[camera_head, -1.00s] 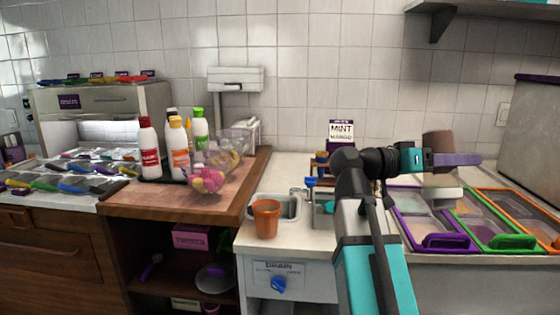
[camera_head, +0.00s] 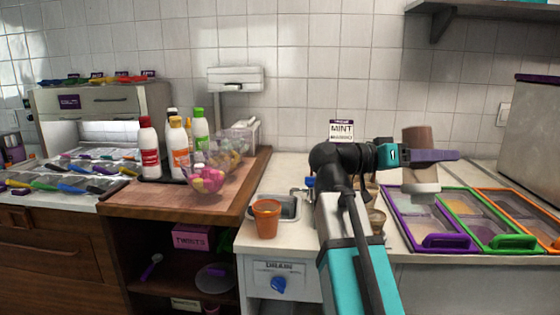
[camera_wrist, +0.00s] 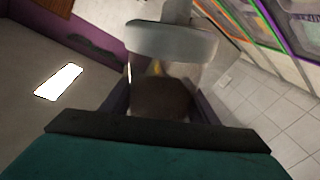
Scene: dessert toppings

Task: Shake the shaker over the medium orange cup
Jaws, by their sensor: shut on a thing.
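An orange cup (camera_head: 266,220) stands upright at the front left of the white counter, beside the small sink. My gripper (camera_head: 430,155) is shut on the shaker (camera_head: 419,143), a brown, partly see-through container with a pale grey cap at its lower end. It is held in the air near the purple-framed topping bin, well to the right of the cup and higher. In the wrist view the shaker's brown part (camera_wrist: 162,97) and its pale cap (camera_wrist: 172,43) show between the purple fingers. The cup is not seen in the wrist view.
Topping bins with purple (camera_head: 445,243), green and orange frames fill the right of the counter. A mint sign (camera_head: 341,130) stands behind my arm. Bottles (camera_head: 180,148) and a clear bowl (camera_head: 208,182) sit on the wooden board at left. My arm hides part of the middle counter.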

